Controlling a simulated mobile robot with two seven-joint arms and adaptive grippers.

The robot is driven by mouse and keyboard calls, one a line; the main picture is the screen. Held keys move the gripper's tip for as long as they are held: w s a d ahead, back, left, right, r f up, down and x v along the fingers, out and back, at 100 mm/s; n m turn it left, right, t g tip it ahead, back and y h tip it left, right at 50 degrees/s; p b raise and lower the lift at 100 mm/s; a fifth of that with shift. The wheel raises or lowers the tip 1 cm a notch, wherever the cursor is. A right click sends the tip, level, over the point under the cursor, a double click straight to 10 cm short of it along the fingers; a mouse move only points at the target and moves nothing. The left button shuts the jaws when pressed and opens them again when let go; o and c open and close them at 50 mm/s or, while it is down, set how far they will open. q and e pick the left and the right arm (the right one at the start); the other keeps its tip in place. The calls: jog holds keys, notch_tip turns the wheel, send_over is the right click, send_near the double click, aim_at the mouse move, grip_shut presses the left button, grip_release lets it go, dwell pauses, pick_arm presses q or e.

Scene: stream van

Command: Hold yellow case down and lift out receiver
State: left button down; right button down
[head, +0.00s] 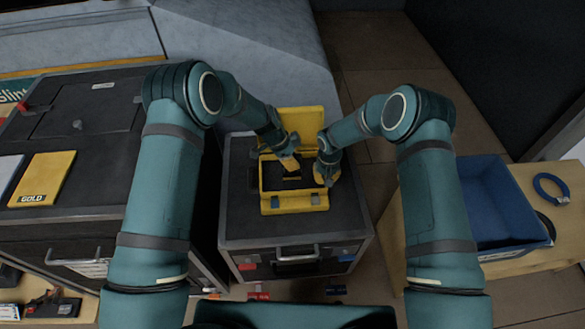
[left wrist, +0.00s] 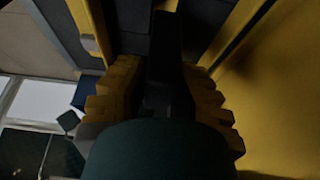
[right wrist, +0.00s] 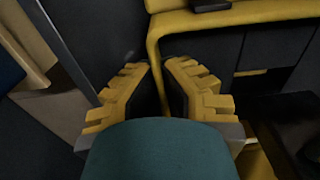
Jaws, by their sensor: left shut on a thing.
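The yellow case (head: 295,205) stands open on the dark cabinet, its lid (head: 305,120) raised at the back. Its inside is dark and compartmented. My left gripper (head: 287,162) reaches down into the case from the left. In the left wrist view its fingers (left wrist: 165,85) are shut on a dark upright piece, the receiver (left wrist: 166,45). The receiver's lower part is hidden. My right gripper (head: 326,172) is at the case's right side. In the right wrist view its fingers (right wrist: 160,85) are apart, with the case's yellow side wall (right wrist: 155,48) between them.
The cabinet top (head: 240,225) is clear in front of the case. A blue bin (head: 500,205) and a coiled blue cable (head: 550,190) are on the wooden table at right. A yellow GOLD box (head: 42,178) lies on the left counter.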

aim_at(295, 156)
pick_arm(q)
jog(key=shift+r, duration=1.8)
pick_arm(e)
jog(key=shift+s+f, duration=0.1)
jog(key=c, duration=1.1)
grip_release()
jog(key=shift+o, duration=0.2)
jog(key=shift+r, duration=0.4)
notch_tip(295, 156, up, 11)
jog(key=shift+r, duration=0.15)
